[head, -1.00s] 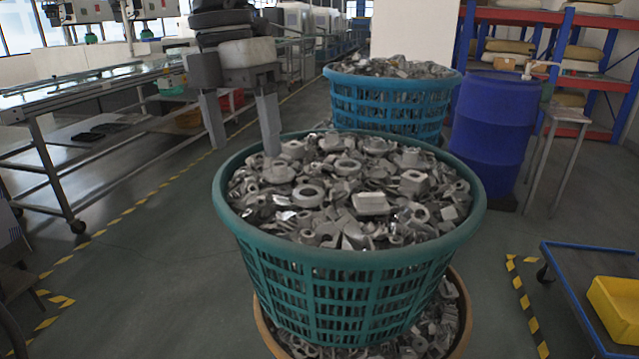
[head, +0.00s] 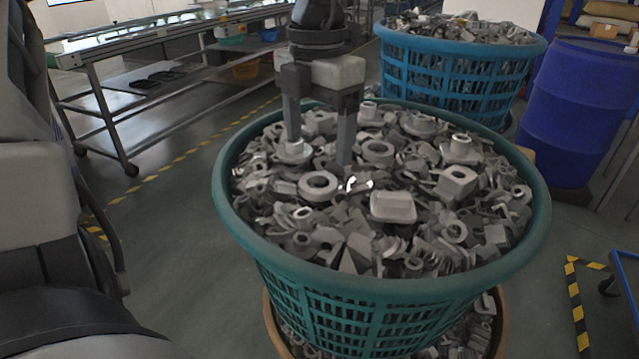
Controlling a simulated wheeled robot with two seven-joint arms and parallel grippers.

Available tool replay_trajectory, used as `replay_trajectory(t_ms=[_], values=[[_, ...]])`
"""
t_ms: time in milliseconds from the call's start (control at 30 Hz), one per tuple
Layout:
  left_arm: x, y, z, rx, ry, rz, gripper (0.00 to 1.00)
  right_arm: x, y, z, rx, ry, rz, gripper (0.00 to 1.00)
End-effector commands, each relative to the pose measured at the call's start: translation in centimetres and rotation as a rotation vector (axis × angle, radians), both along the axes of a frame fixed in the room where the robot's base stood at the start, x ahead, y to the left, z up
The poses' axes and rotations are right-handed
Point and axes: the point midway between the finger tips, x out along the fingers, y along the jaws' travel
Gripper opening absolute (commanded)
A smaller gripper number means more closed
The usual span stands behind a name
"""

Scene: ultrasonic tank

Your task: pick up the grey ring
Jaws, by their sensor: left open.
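A green basket (head: 232,205) is heaped with grey metal parts. Several of them are ring-shaped: one grey ring (head: 319,186) lies just in front of my left gripper (head: 319,155), and another (head: 378,153) lies to its right. I cannot tell which ring the task means. My left gripper points down over the back left of the heap, open, with its two fingers apart. The fingertips are at or just above the parts; contact is unclear. I see no part clearly held between them. My right gripper is out of view.
A blue basket (head: 450,85) of similar parts stands behind, with a blue barrel (head: 580,110) to its right. A long bench (head: 105,95) runs along the left. Yellow-black tape marks the floor.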

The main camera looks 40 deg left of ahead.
Motion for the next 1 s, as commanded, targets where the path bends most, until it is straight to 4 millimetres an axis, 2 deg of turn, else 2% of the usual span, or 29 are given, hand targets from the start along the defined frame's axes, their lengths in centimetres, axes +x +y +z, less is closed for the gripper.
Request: replay_trajectory(t_ms=[267, 533, 833, 867, 1000], values=[[0.0, 0.0, -2.2, -0.001, 0.002, -0.002, 0.79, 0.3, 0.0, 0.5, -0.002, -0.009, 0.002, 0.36], [0.1, 0.0, -6.0, -0.001, 0.003, 0.0, 0.79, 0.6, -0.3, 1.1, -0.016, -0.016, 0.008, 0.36], [0.2, 0.0, -6.7, 0.0, -0.001, -0.001, 0.79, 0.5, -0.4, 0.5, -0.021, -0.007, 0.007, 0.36], [0.2, 0.0, -6.7, 0.0, -0.001, -0.001, 0.73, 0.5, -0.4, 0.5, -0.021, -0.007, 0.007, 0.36], [0.2, 0.0, -6.6, 0.0, -0.001, -0.001, 0.34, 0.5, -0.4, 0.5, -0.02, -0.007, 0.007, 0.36]])
